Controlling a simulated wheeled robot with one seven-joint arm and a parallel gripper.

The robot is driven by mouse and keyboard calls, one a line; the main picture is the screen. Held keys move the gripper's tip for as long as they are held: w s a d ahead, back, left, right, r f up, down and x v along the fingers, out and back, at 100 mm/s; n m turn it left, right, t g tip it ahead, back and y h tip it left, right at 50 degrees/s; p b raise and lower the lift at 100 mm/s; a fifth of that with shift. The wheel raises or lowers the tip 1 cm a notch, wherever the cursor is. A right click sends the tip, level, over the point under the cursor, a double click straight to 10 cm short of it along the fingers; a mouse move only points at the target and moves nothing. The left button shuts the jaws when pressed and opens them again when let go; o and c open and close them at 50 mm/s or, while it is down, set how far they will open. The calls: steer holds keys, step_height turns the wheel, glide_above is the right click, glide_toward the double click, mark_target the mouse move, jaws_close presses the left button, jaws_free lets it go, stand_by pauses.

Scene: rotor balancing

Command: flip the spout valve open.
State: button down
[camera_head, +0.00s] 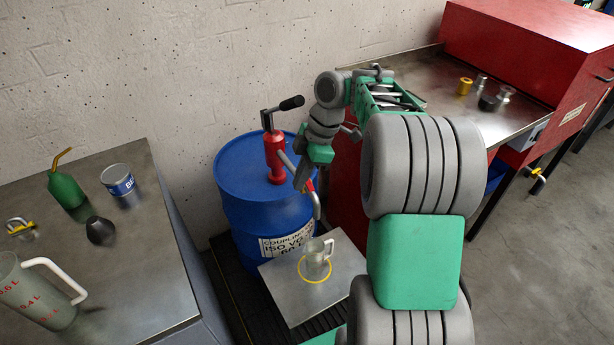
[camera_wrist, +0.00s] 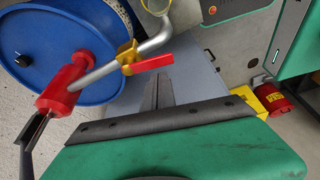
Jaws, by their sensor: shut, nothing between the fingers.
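The red pump (camera_head: 275,157) with a black handle stands on top of the blue drum (camera_head: 238,180). Its grey spout (camera_head: 317,208) reaches right and bends down; it also shows in the wrist view (camera_wrist: 100,75). On the spout sits the yellow valve body (camera_wrist: 127,57) with its flat red lever (camera_wrist: 150,63), which points right, at an angle to the pipe. My gripper (camera_head: 301,180) is shut and empty. In the wrist view its fingertips (camera_wrist: 158,95) are just beyond the lever's lower side, seemingly apart from it; the depth gap is unclear.
A clear jug (camera_head: 317,260) stands on a metal plate (camera_head: 277,285) within a yellow ring, below the spout. The left table (camera_head: 150,250) holds a green oil can, a tin and a large measuring jug. A red-sided bench (camera_head: 435,75) stands behind my arm.

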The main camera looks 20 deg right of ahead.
steer(key=shift+s+b, duration=0.4)
steer(key=shift+s, duration=0.4)
steer(key=p+v, duration=0.9)
steer(key=v, duration=0.1)
